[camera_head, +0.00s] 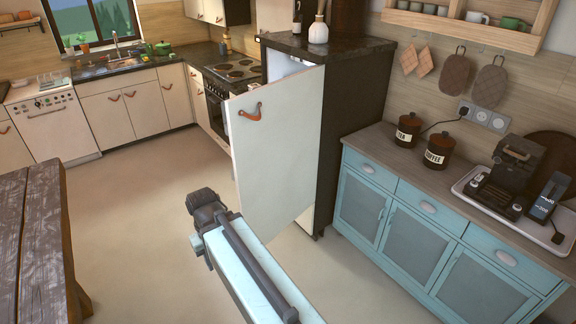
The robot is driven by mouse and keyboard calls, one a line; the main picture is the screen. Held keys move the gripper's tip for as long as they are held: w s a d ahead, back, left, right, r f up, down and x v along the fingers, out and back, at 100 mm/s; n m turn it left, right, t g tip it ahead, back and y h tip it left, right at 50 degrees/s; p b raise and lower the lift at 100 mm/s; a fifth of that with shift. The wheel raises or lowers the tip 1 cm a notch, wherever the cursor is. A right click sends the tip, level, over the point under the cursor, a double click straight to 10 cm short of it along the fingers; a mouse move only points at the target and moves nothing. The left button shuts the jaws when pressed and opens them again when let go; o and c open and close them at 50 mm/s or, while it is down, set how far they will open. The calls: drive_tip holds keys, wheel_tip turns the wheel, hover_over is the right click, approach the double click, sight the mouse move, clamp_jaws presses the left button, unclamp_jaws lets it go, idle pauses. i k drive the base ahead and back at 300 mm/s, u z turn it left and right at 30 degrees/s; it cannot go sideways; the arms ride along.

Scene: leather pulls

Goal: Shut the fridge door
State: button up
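The fridge door (283,150) is a tall cream panel standing ajar, swung out to the left from the dark fridge cabinet (352,110). A brown leather pull (250,112) is on its upper left. A strip of the bright fridge inside shows above the door's top edge; the rest of the inside is hidden. My arm reaches in from the bottom, and my gripper (204,203) is at its far end, left of the door's lower part. It appears apart from the door, though the depth is hard to judge. Its fingers are too small and dark to tell open from shut.
A wooden table (35,240) stands at the left. A blue sideboard (440,240) with canisters and a coffee machine (505,175) fills the right. The stove (232,72) and counters stand behind. The floor (150,200) between table and fridge is clear.

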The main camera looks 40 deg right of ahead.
sight(275, 128)
drive_tip(key=z, duration=1)
drive_tip(key=i, duration=1)
drive_tip(key=z, duration=0.05)
drive_tip(key=k, duration=0.5)
drive_tip(key=u, duration=2.45)
drive_tip(key=k, duration=0.65)
drive_tip(key=z, duration=0.1)
drive_tip(key=i, duration=0.5)
drive_tip(key=z, duration=0.05)
